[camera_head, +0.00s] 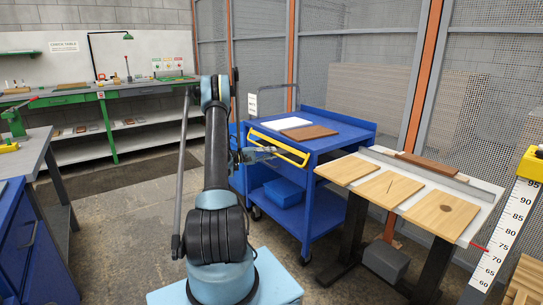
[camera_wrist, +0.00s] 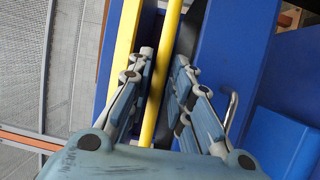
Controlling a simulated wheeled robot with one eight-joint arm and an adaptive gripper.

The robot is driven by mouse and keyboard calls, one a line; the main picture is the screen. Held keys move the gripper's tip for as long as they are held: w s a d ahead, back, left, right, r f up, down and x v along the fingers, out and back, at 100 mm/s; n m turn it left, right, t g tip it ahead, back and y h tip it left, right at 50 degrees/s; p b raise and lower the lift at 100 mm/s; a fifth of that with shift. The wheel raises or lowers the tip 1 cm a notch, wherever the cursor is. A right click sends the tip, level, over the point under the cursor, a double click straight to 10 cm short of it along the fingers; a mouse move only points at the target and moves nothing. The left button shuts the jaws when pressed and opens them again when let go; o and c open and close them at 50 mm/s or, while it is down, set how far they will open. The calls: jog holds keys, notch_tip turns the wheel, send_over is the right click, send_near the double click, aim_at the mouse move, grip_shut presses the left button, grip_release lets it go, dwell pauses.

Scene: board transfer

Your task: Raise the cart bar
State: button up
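The blue cart (camera_head: 329,142) stands right of my arm. A yellow bar (camera_head: 292,148) runs along its near side at the height of the top tray. My gripper (camera_head: 272,151) is at this bar. In the wrist view the yellow bar (camera_wrist: 160,75) runs lengthwise between the two fingers of my gripper (camera_wrist: 165,57). The fingers are apart, one on each side of the bar, with a narrow gap visible on the right side. Whether the left finger touches it is hard to tell. A wider yellow strip (camera_wrist: 123,45) shows left of the fingers.
A brown board (camera_head: 309,132) and a white sheet (camera_head: 280,123) lie on the cart top; a blue bin (camera_head: 284,192) is on its lower shelf. A table with several wooden boards (camera_head: 390,187) stands close on the right. A workbench (camera_head: 35,150) is at left. Floor between is clear.

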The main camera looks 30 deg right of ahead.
jog(key=shift+s+d, duration=0.15)
jog(key=shift+d, duration=0.4)
grip_shut()
jog(key=shift+s, duration=0.1)
